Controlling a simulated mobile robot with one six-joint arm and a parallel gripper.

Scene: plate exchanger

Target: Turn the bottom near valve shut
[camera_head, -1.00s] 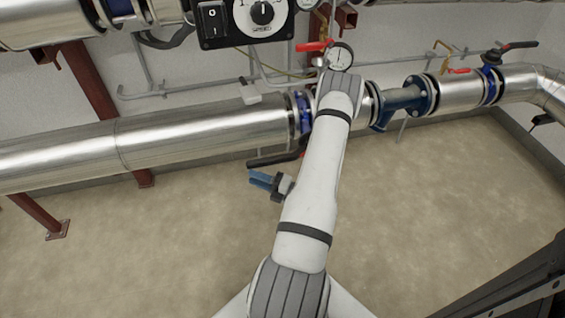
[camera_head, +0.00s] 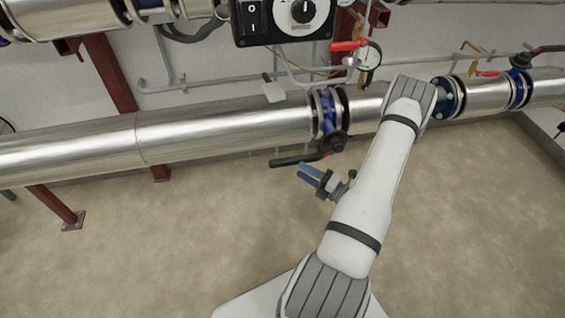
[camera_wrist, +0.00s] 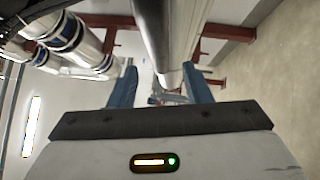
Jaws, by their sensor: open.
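The near valve on the lower silver pipe has a blue body (camera_head: 328,112) between black flanges. Its black lever (camera_head: 302,158) hangs below the pipe, pointing left and slightly down from a hub at the valve's underside. My gripper (camera_head: 305,172) is just below the lever in the head view, with blue fingers pointing left; it looks apart from the lever, though depth is hard to judge. In the wrist view my gripper (camera_wrist: 160,82) is open, its blue fingers wide apart. A pipe shows between them, with a small bluish-grey part near its end that I cannot identify.
A second blue valve (camera_head: 519,85) with a black lever sits farther right on the pipe. A red-handled small valve (camera_head: 349,46), a gauge (camera_head: 368,57) and a control box (camera_head: 285,18) are above. Brown supports (camera_head: 57,207) stand at left. The floor (camera_head: 180,250) is clear.

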